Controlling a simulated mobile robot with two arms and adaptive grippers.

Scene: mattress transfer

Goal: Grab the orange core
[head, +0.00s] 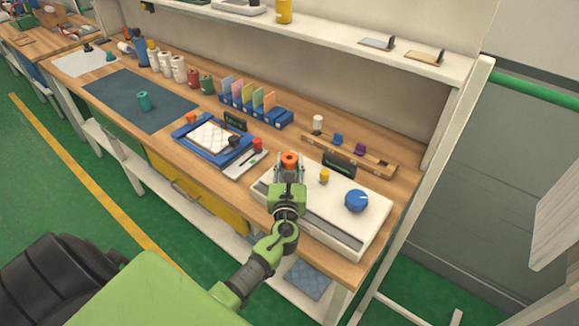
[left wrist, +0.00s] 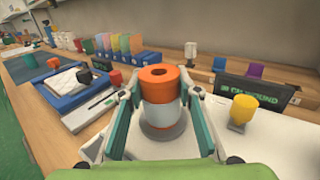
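The orange core (head: 289,160) stands upright on the white machine at the right end of the bench. In the left wrist view the gripper (left wrist: 160,95) looks open, with narrow gaps beside the core; contact is not clear. My right gripper is not in view.
The white machine (head: 375,215) also bears a yellow knob (head: 325,176) and a blue dial (head: 357,201). Behind it are a dark sign (head: 338,166) and a wooden rack (head: 375,163). A blue tray (head: 184,141) lies to the left. A shelf (head: 340,32) hangs above.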

